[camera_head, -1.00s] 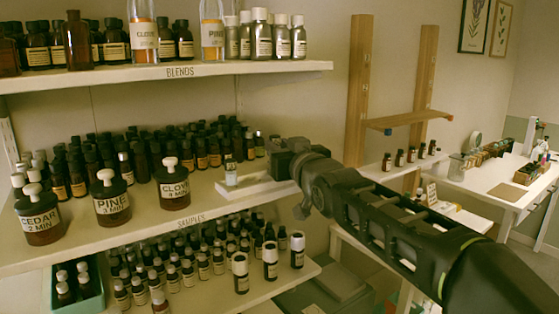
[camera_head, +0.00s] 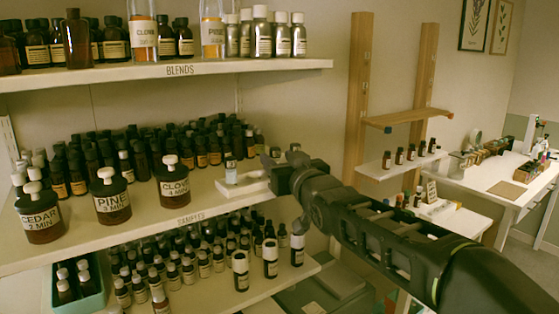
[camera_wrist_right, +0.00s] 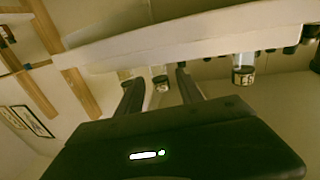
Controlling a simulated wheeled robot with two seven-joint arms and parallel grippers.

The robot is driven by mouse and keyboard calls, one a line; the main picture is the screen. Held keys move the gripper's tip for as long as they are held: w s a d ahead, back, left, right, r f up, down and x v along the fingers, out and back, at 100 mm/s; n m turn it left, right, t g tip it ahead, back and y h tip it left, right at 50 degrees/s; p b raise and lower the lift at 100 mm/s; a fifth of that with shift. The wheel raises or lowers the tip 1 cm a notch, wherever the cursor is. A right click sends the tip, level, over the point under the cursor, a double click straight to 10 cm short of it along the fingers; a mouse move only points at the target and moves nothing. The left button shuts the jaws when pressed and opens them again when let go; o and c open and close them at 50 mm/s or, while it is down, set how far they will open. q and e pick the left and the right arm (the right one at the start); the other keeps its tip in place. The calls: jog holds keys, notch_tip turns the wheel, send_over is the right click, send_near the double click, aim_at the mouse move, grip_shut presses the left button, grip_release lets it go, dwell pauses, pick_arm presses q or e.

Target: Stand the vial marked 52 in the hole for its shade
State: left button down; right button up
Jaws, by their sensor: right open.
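A small clear vial (camera_head: 231,171) with a pale label stands upright at the left part of a white tray (camera_head: 254,189) on the middle shelf. It also shows, upside down, in the right wrist view (camera_wrist_right: 243,70); I cannot read its number. My right gripper (camera_head: 272,164) is open at the tray's right end. In the wrist view, its two fingers (camera_wrist_right: 160,90) are apart, with another small vial (camera_wrist_right: 160,79) seen in the gap beyond them. A further vial (camera_wrist_right: 125,73) is partly hidden by one finger. No holes are clearly visible. My left gripper is not in view.
Dark bottles (camera_head: 130,155) crowd the shelf behind. Large jars marked CEDAR (camera_head: 40,220), PINE (camera_head: 111,203) and CLOVE (camera_head: 174,190) stand at its front. The blends shelf (camera_head: 180,70) hangs above; another bottle shelf lies below. A small wooden rack (camera_head: 405,118) and worktable (camera_head: 490,180) are right.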

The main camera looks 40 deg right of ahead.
jog(key=shift+r, duration=0.2)
jog(key=shift+s+f, duration=0.1)
jog(key=shift+s, duration=0.1)
jog(key=b+v, duration=0.3)
jog(key=v, duration=0.8)
jog(key=shift+s+b, duration=0.25)
jog(key=shift+b, duration=0.05)
jog(key=shift+a, duration=0.1)
